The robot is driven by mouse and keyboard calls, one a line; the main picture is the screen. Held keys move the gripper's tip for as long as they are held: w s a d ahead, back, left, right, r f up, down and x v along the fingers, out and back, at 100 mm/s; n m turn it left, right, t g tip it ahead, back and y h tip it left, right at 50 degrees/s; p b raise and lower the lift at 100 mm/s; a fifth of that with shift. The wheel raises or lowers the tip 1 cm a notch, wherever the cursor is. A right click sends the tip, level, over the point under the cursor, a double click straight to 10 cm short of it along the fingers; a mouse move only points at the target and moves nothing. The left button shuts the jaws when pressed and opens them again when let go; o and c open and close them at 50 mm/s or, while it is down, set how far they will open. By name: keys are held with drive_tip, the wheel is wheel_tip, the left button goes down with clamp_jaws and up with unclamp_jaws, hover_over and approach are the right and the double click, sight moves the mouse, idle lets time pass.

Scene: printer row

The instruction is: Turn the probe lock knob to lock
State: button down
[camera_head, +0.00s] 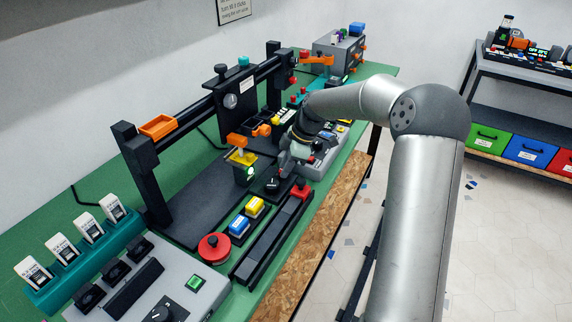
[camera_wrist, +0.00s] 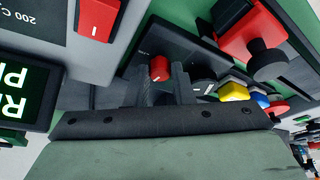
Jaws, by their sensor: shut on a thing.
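My gripper (camera_head: 287,166) is low over the bench, beside a black base plate. In the wrist view its two dark fingers (camera_wrist: 164,88) are closed on a small red knob (camera_wrist: 160,68) with a white mark. The knob sits on a black plate (camera_wrist: 186,45) with small lettering that I cannot read. The fingers hide the knob's sides, and I cannot tell its exact angle. A black knob with a white line (camera_head: 272,184) stands close by; it also shows in the wrist view (camera_wrist: 203,87).
A grey panel with another red knob (camera_wrist: 97,18) and a lit green display (camera_wrist: 22,95) is close to the gripper. A red slider block (camera_head: 301,190), a yellow button (camera_head: 255,206), a blue button (camera_head: 239,226) and a red mushroom button (camera_head: 214,247) line the bench front.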

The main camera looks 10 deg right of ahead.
drive_tip(key=shift+w+n+g, duration=0.1)
drive_tip(key=shift+n+g, duration=0.3)
drive_tip(key=shift+n, duration=0.7)
drive_tip(key=c, duration=1.3)
unclamp_jaws()
drive_tip(key=shift+o, duration=0.2)
drive_tip(key=v, duration=1.7)
drive_tip(key=shift+d+r, duration=0.15)
drive_tip(key=shift+r, duration=0.05)
